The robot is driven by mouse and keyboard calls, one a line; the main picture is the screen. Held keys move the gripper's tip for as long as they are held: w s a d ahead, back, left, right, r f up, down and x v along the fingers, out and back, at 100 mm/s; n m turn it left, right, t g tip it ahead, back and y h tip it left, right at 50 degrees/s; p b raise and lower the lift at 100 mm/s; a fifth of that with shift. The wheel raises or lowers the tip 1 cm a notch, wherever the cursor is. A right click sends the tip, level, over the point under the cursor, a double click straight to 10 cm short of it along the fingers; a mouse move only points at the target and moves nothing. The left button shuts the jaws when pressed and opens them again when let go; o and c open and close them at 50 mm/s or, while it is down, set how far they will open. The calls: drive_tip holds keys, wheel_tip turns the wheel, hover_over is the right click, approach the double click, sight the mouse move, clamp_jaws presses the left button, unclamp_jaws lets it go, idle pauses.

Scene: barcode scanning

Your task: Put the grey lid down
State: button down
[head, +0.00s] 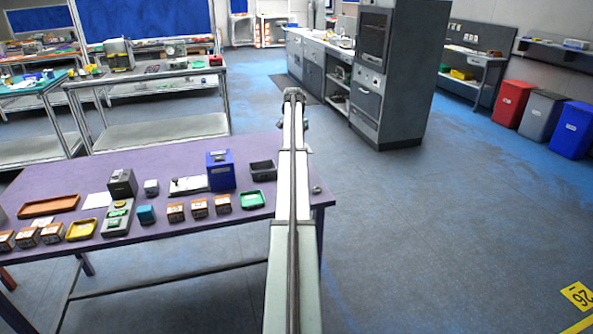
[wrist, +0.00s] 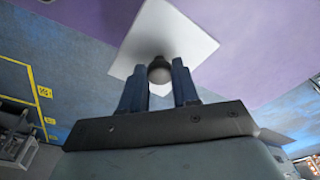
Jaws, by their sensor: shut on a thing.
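In the wrist view, the grey lid (wrist: 165,30) shows as a pale square plate with a dark round knob (wrist: 159,70). My gripper (wrist: 158,82) has its two blue-grey fingers on either side of the knob and is shut on it. The purple tabletop (wrist: 265,40) shows behind the lid. I cannot tell how far the lid is from the table. In the head view my own arm covers the gripper, and I cannot make out the lid there.
In the head view, the purple table (head: 160,160) holds a blue box (head: 220,170), a black tray (head: 263,170), a green tray (head: 252,199), a yellow tray (head: 81,229), an orange tray (head: 48,206) and several small boxes. A small grey object (head: 317,189) lies near the right edge. Open floor lies right.

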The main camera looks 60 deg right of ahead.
drive_tip(key=shift+w+d+n, duration=0.1)
drive_tip(key=shift+d+n, duration=0.05)
drive_tip(key=shift+n, duration=0.15)
drive_tip(key=shift+f, duration=4.9)
drive_tip(key=c, duration=0.8)
unclamp_jaws()
drive_tip(key=shift+f, duration=0.1)
drive_tip(key=r, duration=0.4)
drive_tip(key=a+r, duration=0.1)
drive_tip(key=r, duration=0.3)
drive_tip(key=a+r, duration=0.1)
drive_tip(key=r, duration=0.3)
